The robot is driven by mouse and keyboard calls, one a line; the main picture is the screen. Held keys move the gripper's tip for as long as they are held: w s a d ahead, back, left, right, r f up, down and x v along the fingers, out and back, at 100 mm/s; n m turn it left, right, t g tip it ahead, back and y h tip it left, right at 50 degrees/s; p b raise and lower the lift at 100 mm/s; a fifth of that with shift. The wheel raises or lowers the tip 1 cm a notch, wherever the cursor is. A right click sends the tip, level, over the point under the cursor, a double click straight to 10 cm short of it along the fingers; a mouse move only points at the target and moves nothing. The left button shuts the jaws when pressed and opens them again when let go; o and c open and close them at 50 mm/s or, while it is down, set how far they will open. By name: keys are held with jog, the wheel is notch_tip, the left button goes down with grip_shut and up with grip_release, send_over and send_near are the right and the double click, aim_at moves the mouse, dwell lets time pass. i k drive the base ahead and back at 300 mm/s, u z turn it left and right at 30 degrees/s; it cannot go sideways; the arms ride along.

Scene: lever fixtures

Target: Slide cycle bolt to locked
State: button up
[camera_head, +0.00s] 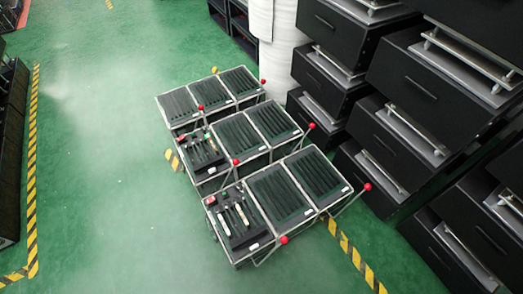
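I cannot make out for certain which part is the cycle bolt. Three rows of low black, metal-framed units stand on the floor mid-picture: a back row (178,105), a middle row (272,122) and a front row (275,192). Thin rods with red ball knobs stick out from them, such as the front knob (283,240) and the right knob (367,187). The front-left unit has a panel (238,218) with small red, green and pale parts, too small to read. A similar panel (201,150) sits in the middle row. My gripper is not in view.
Stacked black cabinets (413,85) with silver bars fill the right side. A white column (284,40) stands at the back. Yellow-black floor stripes (33,150) run at the left. The green floor (100,190) left of the units is clear.

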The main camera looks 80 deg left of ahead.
aim_at(209, 165)
jog(key=u, duration=5.85)
jog(key=i, duration=0.65)
jog(key=z, duration=3.3)
jog(key=i, duration=0.3)
